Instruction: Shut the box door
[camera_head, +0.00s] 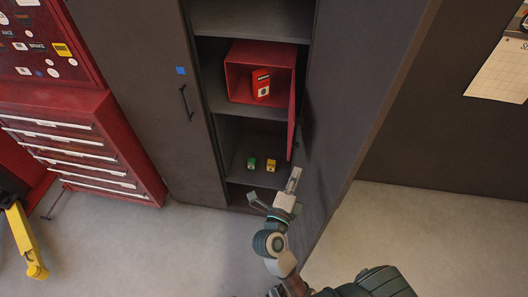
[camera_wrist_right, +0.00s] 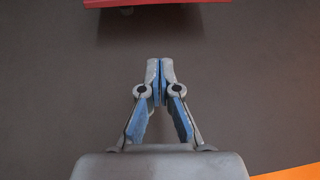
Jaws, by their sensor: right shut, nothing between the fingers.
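The red box (camera_head: 232,84) sits on a shelf inside the open dark cabinet, with a red and white item (camera_head: 261,84) in it. Its red door (camera_head: 292,122) stands open at the box's right side, seen nearly edge-on. My right gripper (camera_head: 293,178) is below the door's lower edge, in front of the cabinet opening. In the right wrist view its fingers (camera_wrist_right: 160,70) are shut with nothing between them. A red edge (camera_wrist_right: 150,3), likely the box door, shows at the top of that view, apart from the fingertips. My left gripper is not in view.
The tall right cabinet door (camera_head: 345,100) stands open close to my right arm. The left cabinet door (camera_head: 145,85) has a black handle. Small green (camera_head: 251,163) and yellow (camera_head: 271,165) items lie on a lower shelf. A red drawer chest (camera_head: 85,150) stands left.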

